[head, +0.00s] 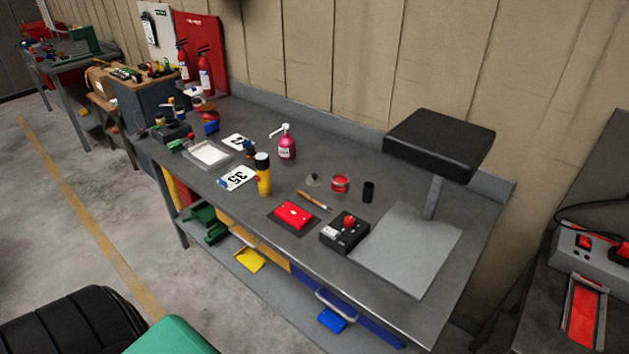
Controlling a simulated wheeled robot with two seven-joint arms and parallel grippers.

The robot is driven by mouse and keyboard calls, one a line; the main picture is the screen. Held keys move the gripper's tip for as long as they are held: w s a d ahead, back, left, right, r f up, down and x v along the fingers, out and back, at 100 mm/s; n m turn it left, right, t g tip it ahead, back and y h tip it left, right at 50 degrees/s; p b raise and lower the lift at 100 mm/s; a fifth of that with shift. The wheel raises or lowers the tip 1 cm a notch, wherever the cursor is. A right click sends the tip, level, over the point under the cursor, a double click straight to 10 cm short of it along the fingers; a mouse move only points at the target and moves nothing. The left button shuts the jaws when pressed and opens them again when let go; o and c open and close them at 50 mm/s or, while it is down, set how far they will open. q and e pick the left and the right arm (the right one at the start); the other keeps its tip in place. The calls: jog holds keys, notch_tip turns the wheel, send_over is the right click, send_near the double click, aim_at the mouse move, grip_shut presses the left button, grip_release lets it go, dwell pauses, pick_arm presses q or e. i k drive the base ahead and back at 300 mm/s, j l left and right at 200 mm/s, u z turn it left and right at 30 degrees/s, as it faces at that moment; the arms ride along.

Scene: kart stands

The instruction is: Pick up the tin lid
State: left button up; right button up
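A small greyish round disc (313,181), which looks like the tin lid, lies on the grey workbench (385,190) near its middle. It is small in the picture, and I cannot make out its details. A red open-looking tin (340,183) stands just to its right, apart from it. Neither of my grippers shows in the head view.
A black padded stand (440,140) rises at the right.

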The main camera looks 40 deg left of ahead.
aim_at(313, 180)
jog(key=j+z, duration=0.15)
jog(key=z, duration=0.15)
jog(key=j+z, duration=0.15)
jog(key=z, duration=0.15)
jog(key=j+z, duration=0.1)
jog(key=j, duration=0.35)
jog(key=k+j+z, duration=0.15)
jog(key=j, duration=0.25)
jog(key=k+j+z, duration=0.1)
jog(key=j, duration=0.35)
jog(key=k+j+z, duration=0.1)
jog(key=j, duration=0.3)
jog(key=k+j+z, duration=0.15)
jog(key=j, duration=0.25)
jog(key=k+j, duration=0.15)
jog(key=j, duration=0.2)
jog(key=k+j, duration=0.15)
jog(key=j, duration=0.2)
jog(key=k+j, duration=0.15)
jog(key=j, duration=0.2)
